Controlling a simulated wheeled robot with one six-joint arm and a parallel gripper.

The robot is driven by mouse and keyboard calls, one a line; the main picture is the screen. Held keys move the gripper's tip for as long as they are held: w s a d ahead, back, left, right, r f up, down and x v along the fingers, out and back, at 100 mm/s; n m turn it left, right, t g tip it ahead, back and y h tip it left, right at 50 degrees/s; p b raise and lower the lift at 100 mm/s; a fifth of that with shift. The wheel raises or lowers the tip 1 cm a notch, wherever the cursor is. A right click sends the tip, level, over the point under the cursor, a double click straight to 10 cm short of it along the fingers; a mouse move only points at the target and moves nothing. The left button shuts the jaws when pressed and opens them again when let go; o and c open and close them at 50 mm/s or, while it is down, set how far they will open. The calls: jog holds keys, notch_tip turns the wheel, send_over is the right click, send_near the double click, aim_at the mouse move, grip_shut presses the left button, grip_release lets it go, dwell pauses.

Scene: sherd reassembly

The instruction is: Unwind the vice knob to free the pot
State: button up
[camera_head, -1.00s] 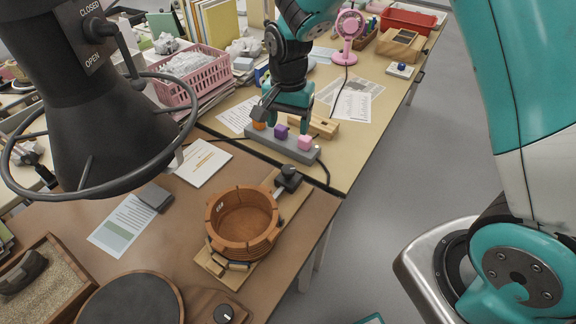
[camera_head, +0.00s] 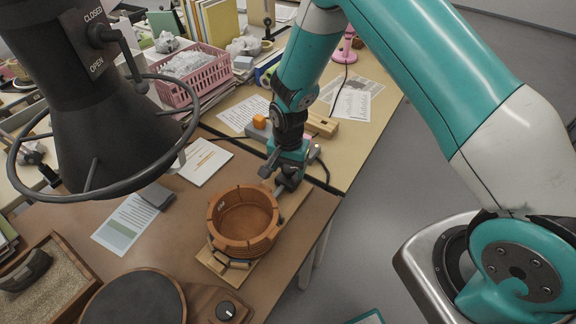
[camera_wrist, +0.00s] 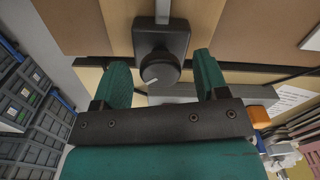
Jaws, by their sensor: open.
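The pot (camera_head: 243,222), a brown round vessel with an open top, sits in the wooden vice (camera_head: 222,263) on the brown table. The vice knob (camera_wrist: 160,68) is dark and round, with a pale line on its face, on a dark block with a metal rod. In the head view the knob is mostly hidden by my gripper (camera_head: 277,180), at the vice's far end. In the wrist view my gripper (camera_wrist: 157,80) is open, with a teal finger on each side of the knob. I cannot tell whether the fingers touch it.
A grey block with an orange knob (camera_head: 259,121) stands behind my gripper. A black lamp-like hood (camera_head: 100,130) hangs at left. A dark turntable (camera_head: 135,300) and a sand tray (camera_head: 40,280) lie in front. A pink basket (camera_head: 190,78) stands farther back.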

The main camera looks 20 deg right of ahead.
jog(key=c, duration=0.9)
